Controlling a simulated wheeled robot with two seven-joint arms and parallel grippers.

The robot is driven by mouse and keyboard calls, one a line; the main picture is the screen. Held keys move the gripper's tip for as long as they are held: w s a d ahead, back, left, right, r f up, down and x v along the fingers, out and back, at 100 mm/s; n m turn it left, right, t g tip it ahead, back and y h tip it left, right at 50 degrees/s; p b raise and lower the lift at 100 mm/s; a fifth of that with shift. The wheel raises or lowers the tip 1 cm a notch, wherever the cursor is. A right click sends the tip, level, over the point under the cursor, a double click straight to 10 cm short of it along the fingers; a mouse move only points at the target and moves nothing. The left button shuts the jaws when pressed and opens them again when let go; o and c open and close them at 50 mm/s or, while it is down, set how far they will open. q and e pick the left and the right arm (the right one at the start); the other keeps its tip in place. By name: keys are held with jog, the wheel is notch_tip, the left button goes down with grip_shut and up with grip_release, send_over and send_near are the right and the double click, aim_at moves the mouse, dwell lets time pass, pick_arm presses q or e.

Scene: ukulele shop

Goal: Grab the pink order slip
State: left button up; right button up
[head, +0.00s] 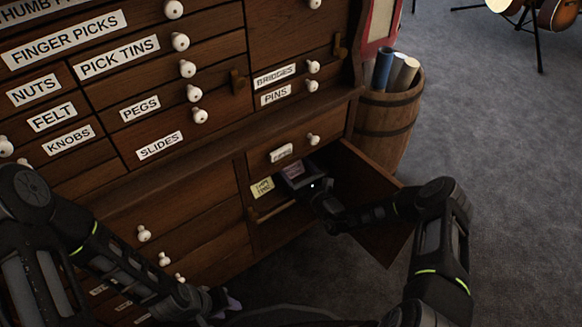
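A small dull pink patch (292,170), likely the pink order slip, shows at the top of the open cabinet compartment, by my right gripper. My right gripper (297,181) reaches into the opening from the right, its dark fingers right at the patch. I cannot tell whether they are closed on it. My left gripper (226,300) hangs low at the bottom of the picture, in front of the lower drawers and away from the slip. Its fingers are dim and small, so its opening is unclear.
The open wooden door (375,200) stands out to the right, under my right forearm. A barrel (386,125) with rolled tubes stands behind it. Drawers with white knobs fill the left. Grey carpet (510,160) is clear at right.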

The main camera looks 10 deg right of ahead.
aim_at(293, 169)
jog(key=shift+c, duration=0.3)
jog(key=shift+r+p, duration=0.3)
jog(key=shift+r, duration=0.25)
notch_tip(293, 169, up, 9)
jog(key=p, duration=0.4)
